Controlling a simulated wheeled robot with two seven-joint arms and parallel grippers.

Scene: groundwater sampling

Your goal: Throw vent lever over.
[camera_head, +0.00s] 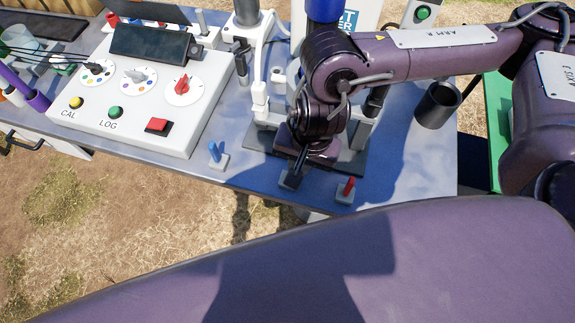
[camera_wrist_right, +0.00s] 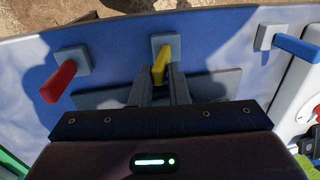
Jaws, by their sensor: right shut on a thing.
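Three small levers on square grey bases stand along the front edge of the blue-grey bench. The blue lever (camera_head: 214,151) is at the left in the head view and at the right in the wrist view (camera_wrist_right: 297,46). The red lever (camera_head: 348,186) is at the right in the head view and at the left in the wrist view (camera_wrist_right: 58,82). The yellow lever (camera_wrist_right: 160,62) is between them. My right gripper (camera_wrist_right: 160,82) is shut on it, a finger on each side; the gripper hides it in the head view. No label shows which is the vent lever. My left gripper is out of view.
A white control panel (camera_head: 130,130) with dials and buttons stands left on the bench (camera_head: 405,165). White apparatus (camera_head: 262,95) rises behind the levers. A dark grey cup (camera_head: 437,105) stands to the right. Bare ground lies in front of the bench.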

